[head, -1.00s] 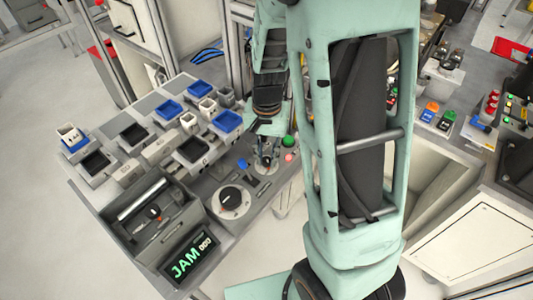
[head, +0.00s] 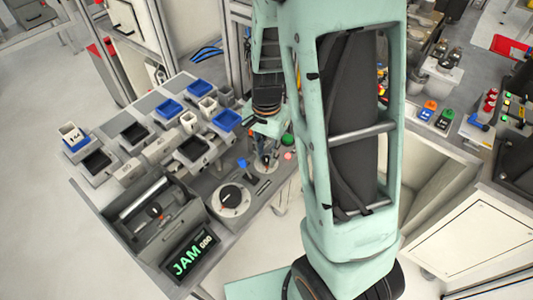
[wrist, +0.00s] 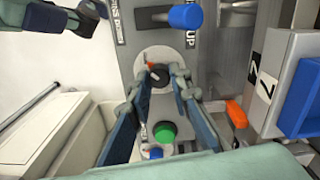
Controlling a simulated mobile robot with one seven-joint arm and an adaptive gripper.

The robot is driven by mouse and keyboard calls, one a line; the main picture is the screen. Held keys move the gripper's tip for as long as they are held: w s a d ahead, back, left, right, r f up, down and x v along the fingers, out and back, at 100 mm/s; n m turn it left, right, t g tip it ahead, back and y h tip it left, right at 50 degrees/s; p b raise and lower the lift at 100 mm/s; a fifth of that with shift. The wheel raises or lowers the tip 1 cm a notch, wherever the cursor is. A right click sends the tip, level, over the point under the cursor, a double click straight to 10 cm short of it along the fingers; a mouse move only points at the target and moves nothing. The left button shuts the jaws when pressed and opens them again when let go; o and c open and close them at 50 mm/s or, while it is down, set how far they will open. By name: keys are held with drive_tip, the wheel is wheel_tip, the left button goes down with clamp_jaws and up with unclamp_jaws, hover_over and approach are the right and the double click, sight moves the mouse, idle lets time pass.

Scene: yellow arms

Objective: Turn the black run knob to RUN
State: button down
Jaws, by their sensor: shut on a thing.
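The black run knob (wrist: 160,77) sits on a round pale plate (wrist: 167,59) in the wrist view. A white line on the knob slants to the upper left, near a red mark on the plate. My gripper (wrist: 163,71) has its two fingers on either side of the knob and is shut on it. In the head view my gripper (head: 264,162) is at the right end of the panel, beside the green button, and the arm hides most of the knob there.
A blue-ended lever (wrist: 186,17) stands beyond the knob. A larger black dial (head: 231,196) is left of my gripper. A display (head: 189,252) reads JAM. Blue bins (head: 227,120) stand behind.

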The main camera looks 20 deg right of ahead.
sight(266, 157)
drive_tip(key=c, duration=1.8)
unclamp_jaws()
drive_tip(key=shift+o, duration=0.2)
wheel_tip(266, 157, up, 12)
drive_tip(key=shift+w, duration=0.1)
